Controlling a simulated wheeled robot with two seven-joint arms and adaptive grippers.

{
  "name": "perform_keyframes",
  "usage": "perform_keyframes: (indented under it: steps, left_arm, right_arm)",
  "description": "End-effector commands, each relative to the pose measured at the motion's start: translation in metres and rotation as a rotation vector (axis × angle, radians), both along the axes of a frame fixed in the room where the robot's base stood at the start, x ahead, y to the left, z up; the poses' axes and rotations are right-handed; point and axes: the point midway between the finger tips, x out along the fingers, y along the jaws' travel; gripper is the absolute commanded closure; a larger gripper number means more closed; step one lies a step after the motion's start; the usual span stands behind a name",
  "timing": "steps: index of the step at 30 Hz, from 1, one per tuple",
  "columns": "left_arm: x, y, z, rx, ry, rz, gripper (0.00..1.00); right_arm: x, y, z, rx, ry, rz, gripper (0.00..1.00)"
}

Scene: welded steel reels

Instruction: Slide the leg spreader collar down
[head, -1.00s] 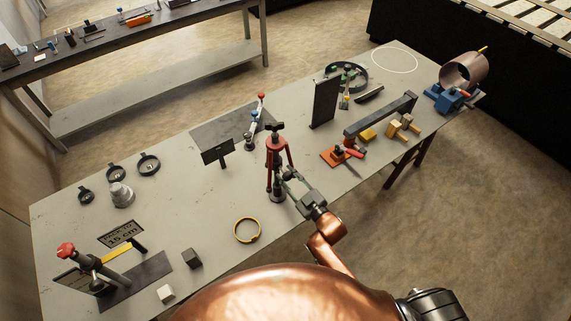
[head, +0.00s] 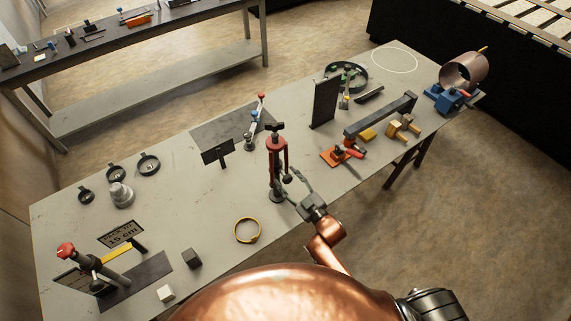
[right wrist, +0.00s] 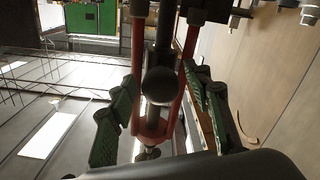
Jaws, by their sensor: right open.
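The red-legged stand (head: 270,163) stands upright on the table, with a dark clamp-like top and a grey foot. In the right wrist view its red legs (right wrist: 139,50) run beside a dark central post. A dark round knob (right wrist: 160,84) sits in front of the post, between the legs; it also shows in the head view (head: 287,179). I cannot clearly make out the collar behind the knob. My right gripper (head: 291,183) is open at the stand's near side. Its green-padded fingers (right wrist: 160,112) lie either side of the knob, apart from it. My left gripper is out of view.
A yellow ring (head: 247,231) lies on the table (head: 200,220) left of my right arm. An orange-based clamp (head: 340,155) is to the right.

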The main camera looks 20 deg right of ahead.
Motion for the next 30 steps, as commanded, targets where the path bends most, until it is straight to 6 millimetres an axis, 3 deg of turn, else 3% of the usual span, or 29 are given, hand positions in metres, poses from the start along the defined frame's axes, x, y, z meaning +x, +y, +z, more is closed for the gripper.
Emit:
perform_keyframes:
  steps: [24,30]
  left_arm:
    - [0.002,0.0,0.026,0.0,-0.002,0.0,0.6]
    - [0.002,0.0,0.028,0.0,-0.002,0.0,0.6]
  right_arm:
    - [-0.058,-0.021,0.001,0.0,0.002,-0.001,0.54]
    - [-0.065,-0.023,0.001,0.0,0.0,0.0,0.54]
